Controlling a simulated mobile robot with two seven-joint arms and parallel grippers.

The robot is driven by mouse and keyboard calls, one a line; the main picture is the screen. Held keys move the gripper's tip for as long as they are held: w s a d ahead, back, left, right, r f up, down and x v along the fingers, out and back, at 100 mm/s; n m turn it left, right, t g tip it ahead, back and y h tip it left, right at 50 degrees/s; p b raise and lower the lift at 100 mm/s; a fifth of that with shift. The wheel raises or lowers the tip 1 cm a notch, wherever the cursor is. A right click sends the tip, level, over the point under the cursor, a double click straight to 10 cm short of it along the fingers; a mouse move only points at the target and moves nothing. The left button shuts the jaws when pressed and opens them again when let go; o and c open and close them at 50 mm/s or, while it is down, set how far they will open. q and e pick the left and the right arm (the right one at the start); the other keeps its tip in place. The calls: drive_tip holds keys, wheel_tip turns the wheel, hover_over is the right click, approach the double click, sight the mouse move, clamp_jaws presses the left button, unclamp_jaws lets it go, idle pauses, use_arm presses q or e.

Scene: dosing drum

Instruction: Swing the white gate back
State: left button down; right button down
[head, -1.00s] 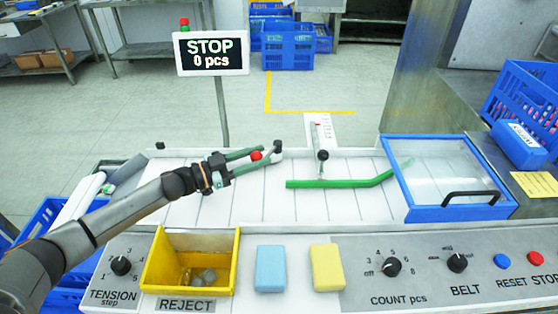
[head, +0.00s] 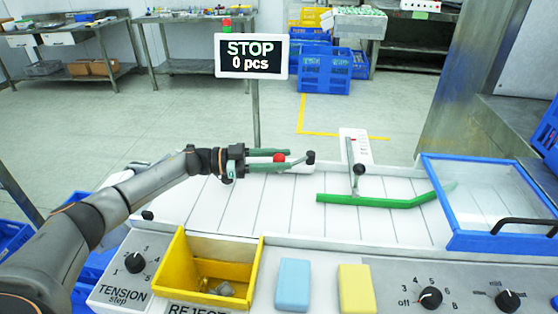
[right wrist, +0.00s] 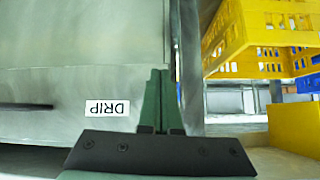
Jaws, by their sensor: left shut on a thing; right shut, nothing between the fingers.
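The white gate (head: 297,160) is a short pale bar near the back edge of the belt, left of centre in the head view. It carries a red knob (head: 280,155), and a dark post (head: 310,156) stands at its right end. My left gripper (head: 281,158) reaches in from the left with its green fingers shut on the red knob. The fingers hide part of the gate. My right gripper (right wrist: 161,98) shows only in the right wrist view, shut and empty, beside a grey metal wall with a DRIP label (right wrist: 108,109).
A green gate (head: 375,201) with a black knob (head: 358,169) lies across the belt to the right. A blue-framed clear cover (head: 490,242) is farther right. A yellow reject bin (head: 212,270), blue block (head: 293,285) and yellow block (head: 356,289) line the front. A STOP display (head: 251,56) stands behind.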

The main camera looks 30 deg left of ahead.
use_arm(q)
drive_tip(key=shift+a, duration=0.1)
drive_tip(key=c, duration=0.5)
unclamp_jaws()
drive_tip(key=shift+a, duration=0.1)
drive_tip(key=b+v, duration=0.1)
drive_tip(key=v, duration=1.1)
drive_tip(key=shift+s+a, duration=0.1)
